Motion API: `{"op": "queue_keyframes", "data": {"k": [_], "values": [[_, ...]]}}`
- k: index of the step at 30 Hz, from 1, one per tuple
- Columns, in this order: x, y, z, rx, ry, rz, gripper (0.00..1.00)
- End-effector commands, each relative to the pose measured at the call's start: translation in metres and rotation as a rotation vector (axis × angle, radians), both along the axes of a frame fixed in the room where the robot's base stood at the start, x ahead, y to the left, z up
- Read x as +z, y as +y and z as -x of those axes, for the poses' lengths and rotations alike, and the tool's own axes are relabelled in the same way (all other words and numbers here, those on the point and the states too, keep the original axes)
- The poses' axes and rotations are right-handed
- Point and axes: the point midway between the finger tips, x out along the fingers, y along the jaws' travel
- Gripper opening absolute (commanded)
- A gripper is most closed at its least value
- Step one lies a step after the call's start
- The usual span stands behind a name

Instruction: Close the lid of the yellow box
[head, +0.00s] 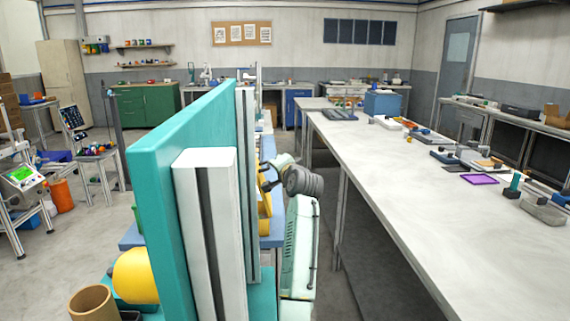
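A yellow object (265,226), likely the yellow box, shows as a narrow strip on a blue surface just right of the tall teal panel. Most of it is hidden behind the panel and its pale rails, so I cannot tell how its lid stands. My gripper (266,178) is small and dark at the end of my arm. It appears just above the yellow object in the picture, pointing left. Its fingers are too small and partly covered to tell whether they are open or shut, or whether they touch the box.
The teal panel (185,150) blocks much of the near middle view. A long pale workbench (400,200) with scattered tools runs along the right. A yellow rounded object (136,275) and a brown cylinder (93,302) are at the lower left. Grey floor is open farther left.

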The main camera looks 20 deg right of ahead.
Motion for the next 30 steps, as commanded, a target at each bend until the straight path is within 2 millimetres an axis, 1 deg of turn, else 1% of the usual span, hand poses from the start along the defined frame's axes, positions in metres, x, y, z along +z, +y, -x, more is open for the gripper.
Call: {"op": "queue_keyframes", "data": {"k": [1, 4, 8, 12, 19, 30], "values": [[0.003, 0.008, -0.002, 0.002, 0.011, 0.036, 0.0], [0.004, 0.02, -0.006, 0.001, 0.031, 0.111, 0.0], [0.004, 0.033, -0.009, 0.001, 0.054, 0.19, 0.0], [0.003, 0.044, -0.012, 0.001, 0.09, 0.313, 0.0], [0.002, 0.053, -0.015, -0.001, 0.122, 0.429, 0.0], [0.001, 0.055, -0.016, -0.001, 0.13, 0.456, 0.0]]}}
